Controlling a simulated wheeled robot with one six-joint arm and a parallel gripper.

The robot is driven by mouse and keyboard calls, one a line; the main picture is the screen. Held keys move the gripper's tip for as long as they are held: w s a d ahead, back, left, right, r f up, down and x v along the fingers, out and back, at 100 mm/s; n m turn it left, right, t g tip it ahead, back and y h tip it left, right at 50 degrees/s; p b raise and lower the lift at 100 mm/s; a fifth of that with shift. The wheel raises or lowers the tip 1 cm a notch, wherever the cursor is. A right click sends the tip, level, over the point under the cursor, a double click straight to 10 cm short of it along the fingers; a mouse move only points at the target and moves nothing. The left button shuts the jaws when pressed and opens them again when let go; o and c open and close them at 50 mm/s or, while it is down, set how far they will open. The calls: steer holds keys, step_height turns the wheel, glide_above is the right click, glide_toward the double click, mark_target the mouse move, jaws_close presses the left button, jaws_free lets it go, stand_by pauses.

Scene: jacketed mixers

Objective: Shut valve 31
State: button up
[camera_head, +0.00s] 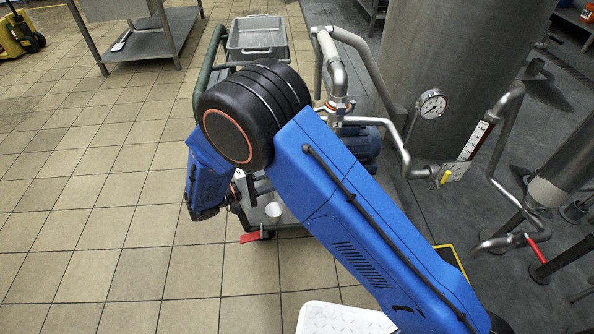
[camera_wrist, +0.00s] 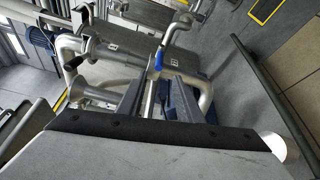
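No number 31 is legible on any valve, so I cannot tell which one is valve 31. In the head view a red lever (camera_head: 250,237) shows low beside the cart, a yellow handle (camera_head: 445,177) below the gauge, and another red handle (camera_head: 538,249) at the right. In the wrist view a blue handle (camera_wrist: 159,59) sits on pipework, with a black-ended handle (camera_wrist: 72,63) to its left. My gripper (camera_head: 256,187) is beyond my blue arm, above the cart's near end. My arm hides part of that area, and the gap between the fingers is unclear.
A wheeled cart with a green rail (camera_head: 212,62) carries pipes and a blue motor (camera_head: 362,141). A grey bin (camera_head: 258,36) stands behind. The tiled floor (camera_head: 110,220) at the left is clear.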

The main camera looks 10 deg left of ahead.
steer(key=shift+v, duration=2.4)
steer(key=w+d+r+m+g+y, duration=0.1)
steer(key=d+r+m+g, duration=0.15)
steer(key=d+r, duration=0.55)
steer(key=w+d+r+m+g+y, duration=0.1)
steer(key=d+r+g+y, duration=0.2)
steer(key=d, duration=0.9)
steer(key=w+d+r+m+g, duration=0.1)
steer(key=d+r+g, duration=0.4)
steer(key=d, duration=0.5)
steer(key=s+d+r+m+t+y, duration=0.2)
steer(key=s+d+y, duration=0.3)
steer(key=s+d, duration=0.4)
steer(key=s+d+r+m+t+y, duration=0.2)
steer(key=s+d+r+m+y, duration=0.1)
steer(key=s+d, duration=0.7)
steer(key=shift+s+d+r+y, duration=0.35)
steer(key=shift+s+r+y, duration=0.3)
steer(key=shift+r+y, duration=0.4)
